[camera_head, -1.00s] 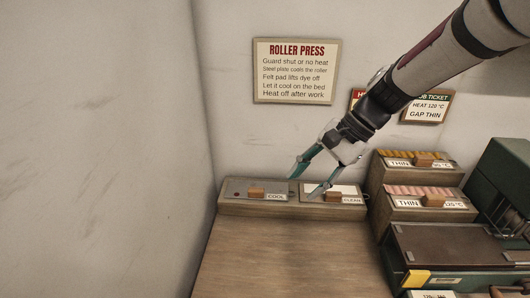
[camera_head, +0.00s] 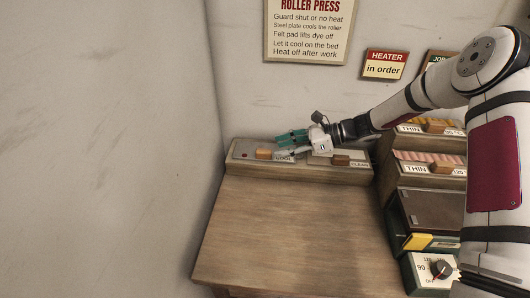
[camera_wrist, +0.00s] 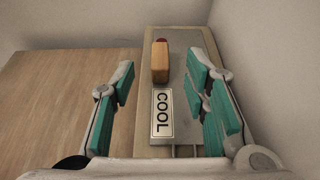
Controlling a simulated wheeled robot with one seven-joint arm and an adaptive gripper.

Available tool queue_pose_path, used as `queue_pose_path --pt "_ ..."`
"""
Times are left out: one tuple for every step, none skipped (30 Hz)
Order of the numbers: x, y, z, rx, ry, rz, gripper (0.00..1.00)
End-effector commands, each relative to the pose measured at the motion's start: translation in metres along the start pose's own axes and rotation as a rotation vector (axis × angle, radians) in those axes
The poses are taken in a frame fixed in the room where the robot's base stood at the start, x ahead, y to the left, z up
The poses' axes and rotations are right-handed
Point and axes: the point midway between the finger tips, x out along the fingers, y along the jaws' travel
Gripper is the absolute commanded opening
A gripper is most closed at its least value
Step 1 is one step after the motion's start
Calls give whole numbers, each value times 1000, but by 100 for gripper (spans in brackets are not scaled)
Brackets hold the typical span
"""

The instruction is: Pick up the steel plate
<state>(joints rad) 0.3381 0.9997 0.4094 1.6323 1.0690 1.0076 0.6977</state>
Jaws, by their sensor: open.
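The steel plate (camera_head: 243,148) lies in the left part of a low wooden rack at the back of the bench. It is grey with a wooden handle block (camera_head: 263,153) and a COOL label beside it. My gripper (camera_head: 284,146) reaches in from the right, open and empty, just to the right of the handle. In the wrist view the grey plate (camera_wrist: 182,45) is ahead, with the handle (camera_wrist: 160,62) between and beyond the teal-padded fingers. The COOL label (camera_wrist: 162,113) lies between the fingers. The fingers do not visibly touch the handle.
A second block marked CLEAN (camera_head: 341,160) sits in the rack's right part. Racks marked THIN (camera_head: 430,163), a dark press (camera_head: 428,212) and a dial box (camera_head: 432,270) stand at the right. The wooden bench top (camera_head: 290,220) is clear. Walls rise behind and left.

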Motion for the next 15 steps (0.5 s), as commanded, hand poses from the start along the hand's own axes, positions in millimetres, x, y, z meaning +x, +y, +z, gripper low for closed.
queue_pose_path --pt "4 0 0 0 1 1 42" --pt "6 0 0 0 1 0 42" --pt "8 0 0 0 1 1 42" --pt "11 0 0 0 0 1 42" --pt "14 1 0 0 0 1 42" --pt "20 1 0 0 0 2 42" --pt "24 1 0 -1 0 2 42" --pt "29 1 0 -1 1 2 42" --pt "35 1 -1 -2 1 2 42" --pt "39 1 0 -2 1 2 42" --pt "43 0 0 -2 0 2 42" --pt "48 0 -1 -2 1 2 42" --pt "51 0 -1 -2 1 1 42" --pt "52 0 -1 -1 1 0 42" --pt "53 0 -1 -2 1 -1 42"
